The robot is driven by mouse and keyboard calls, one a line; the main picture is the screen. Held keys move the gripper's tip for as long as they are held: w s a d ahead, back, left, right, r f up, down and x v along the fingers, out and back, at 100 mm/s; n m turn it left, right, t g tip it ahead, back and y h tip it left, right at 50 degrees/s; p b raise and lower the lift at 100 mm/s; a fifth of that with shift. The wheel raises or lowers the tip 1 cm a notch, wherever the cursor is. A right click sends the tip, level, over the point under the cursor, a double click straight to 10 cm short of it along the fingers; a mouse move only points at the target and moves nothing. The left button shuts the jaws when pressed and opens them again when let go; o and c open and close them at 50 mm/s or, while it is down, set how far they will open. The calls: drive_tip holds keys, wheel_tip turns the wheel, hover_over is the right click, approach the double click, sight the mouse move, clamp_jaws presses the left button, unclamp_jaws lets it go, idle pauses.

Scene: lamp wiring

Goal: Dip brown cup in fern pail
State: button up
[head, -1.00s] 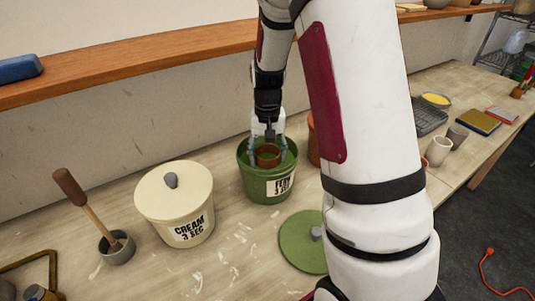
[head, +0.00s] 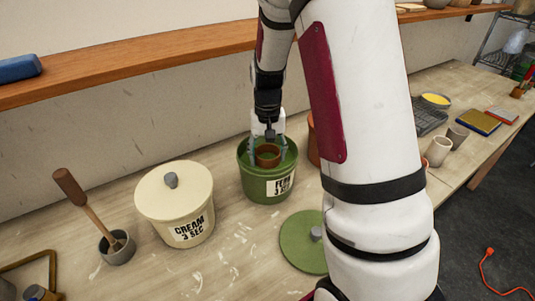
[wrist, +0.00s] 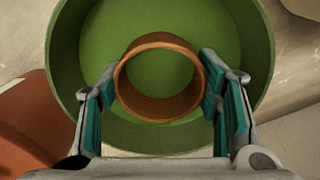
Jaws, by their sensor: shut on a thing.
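The brown cup (head: 267,156) is upright inside the mouth of the green fern pail (head: 267,183), which is labelled "FERN 3 SEC". My gripper (head: 268,146) reaches down from above and is shut on the cup. In the wrist view the gripper (wrist: 161,95) has its teal pads at both sides of the brown cup (wrist: 128,92). Green glaze shows around the cup and through its ring-like opening, within the pail's rim (wrist: 62,55). Whether the cup's lower edge touches the glaze cannot be told. The green lid (head: 298,243) lies on the table in front of the pail.
A lidded cream pail (head: 178,210) stands left of the fern pail. A grey pot with a wooden-handled tool (head: 116,247) is further left. A brown vessel (head: 313,140) stands close on the right, partly hidden by my arm. Small cups (head: 438,151) stand further right.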

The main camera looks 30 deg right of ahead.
drive_tip(key=shift+r, duration=0.1)
drive_tip(key=shift+r+p, duration=1.1)
drive_tip(key=shift+r, duration=1.5)
drive_tip(key=shift+r, duration=0.1)
drive_tip(key=shift+r+p, duration=0.8)
drive_tip(key=shift+r, duration=1.6)
